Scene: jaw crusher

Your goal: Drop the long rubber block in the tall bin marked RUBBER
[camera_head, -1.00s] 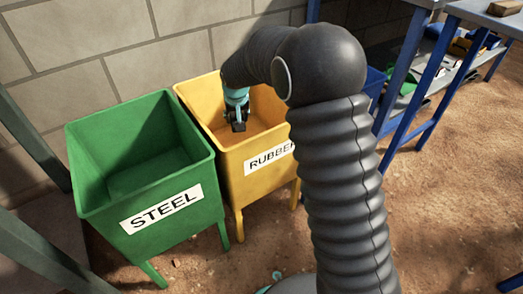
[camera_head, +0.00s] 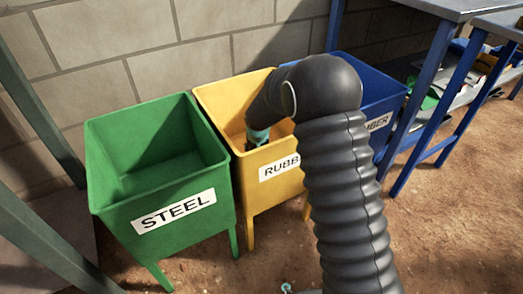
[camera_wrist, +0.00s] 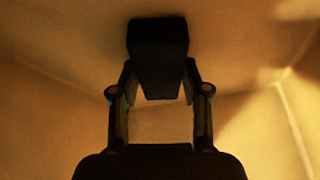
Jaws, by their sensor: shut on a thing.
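The tall yellow bin (camera_head: 277,194) marked RUBBER stands between the green and blue bins, its right part and the end of its label hidden behind my arm. My gripper (camera_wrist: 160,80) is shut on a dark block, the rubber block (camera_wrist: 158,42), in the wrist view. Yellow bin walls and floor surround it there, in dim light. In the head view the teal wrist end of my arm (camera_head: 258,136) reaches down inside the yellow bin's opening; the fingers and block are hidden behind its front wall.
A green bin (camera_head: 178,222) marked STEEL stands to the left. A blue bin (camera_head: 375,98) stands to the right, its label partly hidden. Blue-legged tables (camera_head: 440,85) are at the right, a block wall behind. Bare dirt floor lies at front right.

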